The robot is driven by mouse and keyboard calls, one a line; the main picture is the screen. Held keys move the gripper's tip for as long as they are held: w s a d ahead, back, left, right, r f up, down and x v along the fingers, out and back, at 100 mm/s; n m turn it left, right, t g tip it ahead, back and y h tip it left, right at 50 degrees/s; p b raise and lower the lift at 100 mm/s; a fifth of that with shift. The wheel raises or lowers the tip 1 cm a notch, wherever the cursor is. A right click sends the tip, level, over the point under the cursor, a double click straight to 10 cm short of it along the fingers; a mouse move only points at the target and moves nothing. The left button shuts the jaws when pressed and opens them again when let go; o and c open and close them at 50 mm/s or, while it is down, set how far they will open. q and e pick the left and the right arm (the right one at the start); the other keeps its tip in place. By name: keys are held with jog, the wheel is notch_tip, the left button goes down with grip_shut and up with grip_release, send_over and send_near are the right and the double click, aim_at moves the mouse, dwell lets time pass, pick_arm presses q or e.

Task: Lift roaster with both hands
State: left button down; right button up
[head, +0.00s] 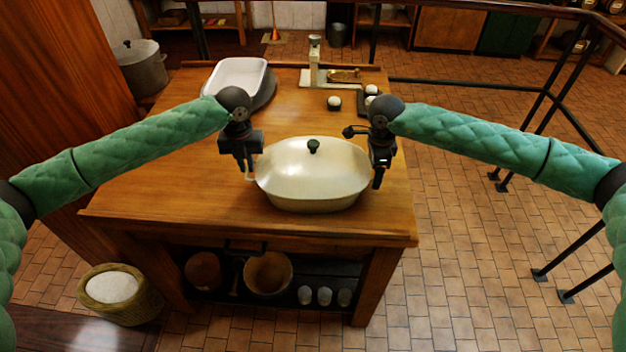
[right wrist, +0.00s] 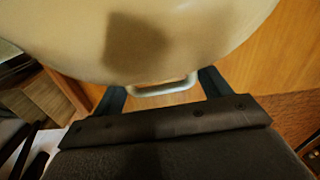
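The roaster (head: 312,180) is a pale cream oval pot with a lid and a dark knob, standing near the front of the wooden table. My left gripper (head: 249,174) points down at its left end, by the left handle; its finger gap is not clear. My right gripper (head: 377,182) points down at the right end. In the right wrist view, the roaster (right wrist: 160,45) fills the top, and its loop handle (right wrist: 163,89) lies between the two spread fingers of my right gripper (right wrist: 162,92), with a gap on each side.
The wooden table (head: 165,190) also holds a white tray (head: 236,75), a scale (head: 316,65) and several small white balls at the back. A basket (head: 122,305) stands on the floor at the left. The table is bare left of the roaster.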

jog(key=c, duration=0.5)
pick_arm(q)
jog(key=shift+r, duration=0.1)
pick_arm(e)
jog(key=shift+r, duration=0.1)
pick_arm(q)
jog(key=shift+r, duration=0.2)
pick_arm(e)
jog(key=shift+r, duration=0.2)
